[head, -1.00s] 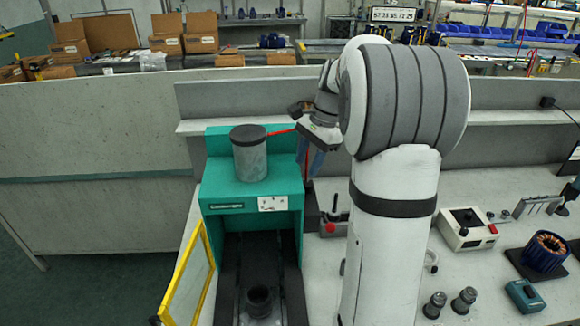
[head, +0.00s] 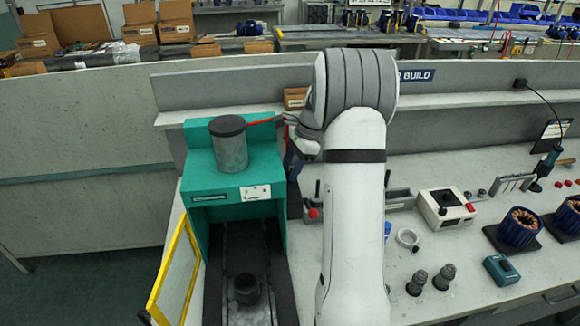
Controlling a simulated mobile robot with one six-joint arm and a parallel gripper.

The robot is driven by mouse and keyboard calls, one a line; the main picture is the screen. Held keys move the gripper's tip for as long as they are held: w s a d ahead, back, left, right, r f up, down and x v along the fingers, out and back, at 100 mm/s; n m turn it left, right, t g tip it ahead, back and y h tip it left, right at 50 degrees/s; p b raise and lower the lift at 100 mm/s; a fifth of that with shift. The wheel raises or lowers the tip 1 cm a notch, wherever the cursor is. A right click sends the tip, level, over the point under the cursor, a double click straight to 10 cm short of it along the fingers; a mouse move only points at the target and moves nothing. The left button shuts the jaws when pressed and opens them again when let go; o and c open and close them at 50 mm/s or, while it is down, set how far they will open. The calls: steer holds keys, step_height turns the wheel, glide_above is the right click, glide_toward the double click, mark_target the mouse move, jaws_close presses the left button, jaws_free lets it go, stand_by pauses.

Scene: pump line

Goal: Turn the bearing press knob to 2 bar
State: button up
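The bearing press is the teal machine (head: 204,172) at the left of the bench, with a grey cylinder (head: 229,146) on top and a dark cup-shaped part (head: 246,288) in its open bay. A white plate (head: 255,192) with small dark marks is on its front; I cannot make out a knob or a pressure reading. My gripper (head: 284,128) is behind and right of the press top, near the red line beside the cylinder. My own arm hides most of it, and I cannot see its fingers clearly.
A yellow-framed guard (head: 174,270) stands open at the press's left. On the bench to the right are a white box with a red button (head: 445,208), grey fittings (head: 443,277), a teal device (head: 501,270) and a copper-wound stator (head: 517,228). Boxes (head: 162,22) stand behind the partition.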

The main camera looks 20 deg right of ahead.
steer(key=shift+f, duration=0.1)
steer(key=shift+c, duration=0.6)
steer(key=c, duration=0.6)
steer(key=m+t, duration=0.1)
steer(key=m, duration=0.2)
steer(key=shift+s, duration=0.1)
steer(key=shift+m+t+h+p, duration=0.35)
steer(key=shift+m+t, duration=0.45)
steer(key=shift+m, duration=1.1)
